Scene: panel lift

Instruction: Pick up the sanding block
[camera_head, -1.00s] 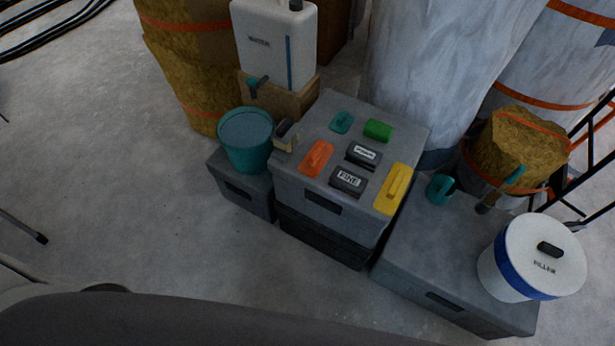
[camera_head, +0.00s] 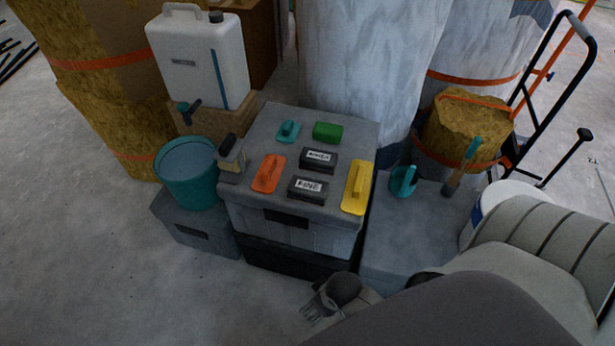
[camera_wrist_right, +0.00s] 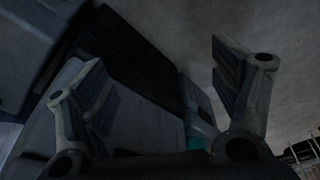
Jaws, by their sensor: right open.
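Two dark block-shaped things with white labels lie on the grey crate's lid (camera_head: 250,150). The nearer sanding block (camera_head: 308,188) reads "FINE"; the label of the farther block (camera_head: 318,160) is too small to read surely. A green block (camera_head: 328,132), a small teal tool (camera_head: 287,131), an orange handled float (camera_head: 268,174) and a yellow handled float (camera_head: 357,187) lie around them. My right gripper (camera_head: 318,305) is low in front of the crates, below lid height and apart from the blocks. Its spread, empty fingers show in the right wrist view (camera_wrist_right: 160,78). My left gripper is not in view.
A teal bucket (camera_head: 188,180) and a white water canister (camera_head: 200,60) stand left of the crate. A lower grey crate (camera_head: 410,225) at right carries a teal tool (camera_head: 403,182) and a brush (camera_head: 462,168). Large wrapped columns stand behind. Floor at left is clear.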

